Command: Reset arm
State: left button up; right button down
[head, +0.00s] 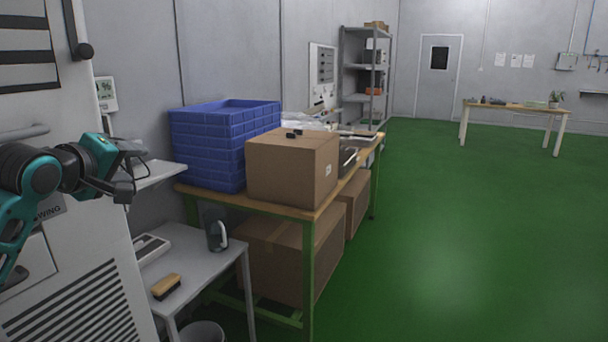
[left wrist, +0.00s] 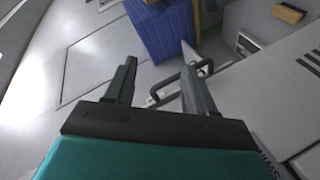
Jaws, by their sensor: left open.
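My left arm comes in from the left in the head view. My left gripper (head: 128,170) is in front of a large light-grey machine cabinet (head: 85,265). In the left wrist view the two dark fingers of the left gripper (left wrist: 158,90) stand apart with nothing between them. A dark handle (left wrist: 178,82) of the cabinet shows behind the fingers; I cannot tell whether they touch it. My right gripper is in neither view.
A small grey table (head: 195,250) holds a brush (head: 166,287) and a dark jug (head: 216,232). Beyond it a workbench (head: 308,213) carries stacked blue crates (head: 207,150) and a cardboard box (head: 291,170). Green floor (head: 460,220) on the right is free.

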pick_arm(q)
jog(key=s+d+f+m+g, duration=0.1)
jog(key=s+d+f+m, duration=0.15)
jog(key=f, duration=0.65)
jog(key=s+d+f+m+h+p, duration=0.1)
jog(key=s+d+f+m, duration=0.15)
jog(key=f, duration=0.55)
jog(key=s+d+f+m+g, duration=0.1)
jog(key=s+d+f+m, duration=0.15)
jog(key=f, duration=0.65)
jog(key=s+d+f+m+g+p, duration=0.1)
jog(key=s+d+f, duration=0.3)
jog(key=s+f, duration=0.4)
jog(key=s+d+f+m+g, duration=0.1)
jog(key=s+d+f+m, duration=0.3)
jog(key=s, duration=1)
notch_tip(320, 180, down, 4)
jog(key=shift+s+r+m+p, duration=0.15)
jog(key=shift+m+p, duration=0.2)
jog(key=shift+c, duration=0.4)
